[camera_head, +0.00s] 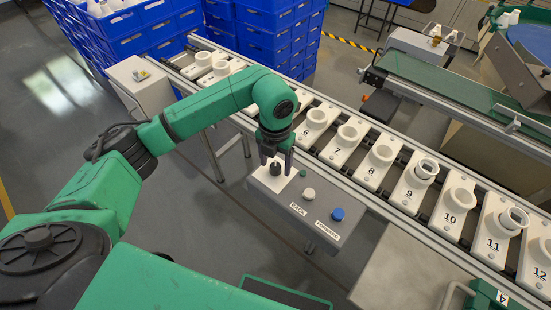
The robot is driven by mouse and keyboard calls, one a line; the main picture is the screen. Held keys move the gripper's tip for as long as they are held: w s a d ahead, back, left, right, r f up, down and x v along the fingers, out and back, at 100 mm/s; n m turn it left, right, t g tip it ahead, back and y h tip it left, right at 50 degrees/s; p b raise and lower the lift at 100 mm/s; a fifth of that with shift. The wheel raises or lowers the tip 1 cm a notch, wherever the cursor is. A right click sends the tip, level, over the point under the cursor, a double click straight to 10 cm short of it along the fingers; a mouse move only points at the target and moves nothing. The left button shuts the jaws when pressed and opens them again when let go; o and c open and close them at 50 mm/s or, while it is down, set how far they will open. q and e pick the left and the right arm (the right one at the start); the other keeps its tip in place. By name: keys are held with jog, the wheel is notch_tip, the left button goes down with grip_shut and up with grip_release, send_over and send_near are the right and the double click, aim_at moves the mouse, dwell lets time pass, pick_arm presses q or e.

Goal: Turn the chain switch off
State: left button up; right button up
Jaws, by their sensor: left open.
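A dark knob switch (275,169) stands on a white plate at the left end of the grey control box (333,230). It looks like the chain switch; which way it is turned is too small to tell. My left gripper (276,158) points down over it, open, with its fingers around or just above the knob. I cannot tell whether they touch it. The box also has a white button (309,194) labelled BACK and a blue button (338,214) labelled FORWARD.
A chain conveyor with numbered white holders (378,164) runs diagonally behind the control box; some holders carry parts. Blue crates (130,35) are stacked at the back left. A green belt (450,88) is at the right. Open floor lies left of the box.

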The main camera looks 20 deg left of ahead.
aim_at(275, 166)
pick_arm(q)
notch_tip(275, 166, up, 15)
jog(key=shift+f, duration=0.2)
dwell(0.4)
